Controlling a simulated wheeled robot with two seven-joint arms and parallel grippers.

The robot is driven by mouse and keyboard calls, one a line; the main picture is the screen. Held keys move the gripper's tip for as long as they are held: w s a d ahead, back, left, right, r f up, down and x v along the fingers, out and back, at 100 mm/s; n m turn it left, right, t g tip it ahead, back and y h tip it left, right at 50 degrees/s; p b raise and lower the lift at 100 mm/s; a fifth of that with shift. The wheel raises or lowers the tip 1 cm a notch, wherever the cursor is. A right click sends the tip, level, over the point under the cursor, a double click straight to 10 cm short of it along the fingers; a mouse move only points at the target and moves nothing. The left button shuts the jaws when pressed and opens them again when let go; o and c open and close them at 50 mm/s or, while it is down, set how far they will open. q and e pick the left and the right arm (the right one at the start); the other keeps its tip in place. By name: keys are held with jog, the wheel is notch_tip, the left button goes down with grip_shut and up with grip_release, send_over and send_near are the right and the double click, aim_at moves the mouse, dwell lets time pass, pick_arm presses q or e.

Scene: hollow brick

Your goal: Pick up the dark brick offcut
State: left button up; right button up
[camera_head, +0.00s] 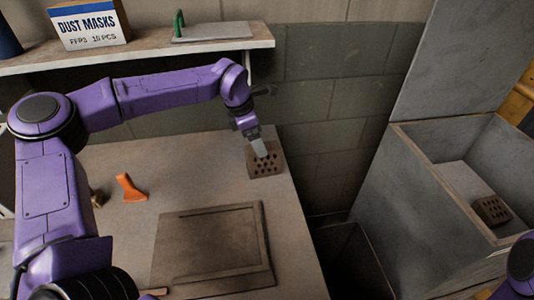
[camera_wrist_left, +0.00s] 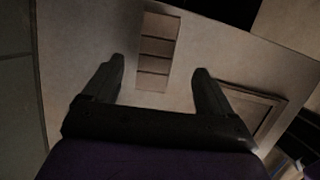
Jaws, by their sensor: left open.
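A brown brick piece with rows of holes (camera_head: 265,162) lies on the table near its right back edge. A similar holed brick (camera_head: 492,210) is inside the grey box on the right; I cannot tell from colour alone which one is the dark offcut. My left gripper (camera_head: 257,146) is at the table brick, in front of part of it. In the left wrist view my left gripper (camera_wrist_left: 160,64) is open, and a banded brick-like block (camera_wrist_left: 158,50) shows between and beyond the fingertips. Contact cannot be told. My right gripper is out of view.
A flat framed board (camera_head: 210,250) lies on the table front. An orange object (camera_head: 130,188) and a small brass-coloured piece (camera_head: 97,198) are at left. A shelf (camera_head: 150,56) holds a dust mask box (camera_head: 88,24). The grey box (camera_head: 400,200) stands right, past a gap.

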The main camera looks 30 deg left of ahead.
aim_at(264, 160)
pick_arm(q)
jog(key=shift+s+d+f, duration=0.1)
jog(key=shift+d+f, duration=0.25)
jog(key=shift+f, duration=0.4)
jog(key=p+x, duration=0.1)
jog(key=x, duration=0.1)
jog(key=w+x, duration=0.1)
jog(key=x, duration=0.2)
jog(key=shift+w+p, duration=0.2)
jog(key=shift+p, duration=0.2)
jog(key=shift+f, duration=0.25)
jog(key=shift+s+r, duration=0.15)
jog(key=shift+s, duration=0.15)
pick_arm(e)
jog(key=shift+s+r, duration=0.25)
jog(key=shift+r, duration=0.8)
pick_arm(q)
jog(key=shift+w+f, duration=0.15)
jog(key=shift+f, duration=0.05)
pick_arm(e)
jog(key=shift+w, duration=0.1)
pick_arm(q)
jog(key=shift+f, duration=0.1)
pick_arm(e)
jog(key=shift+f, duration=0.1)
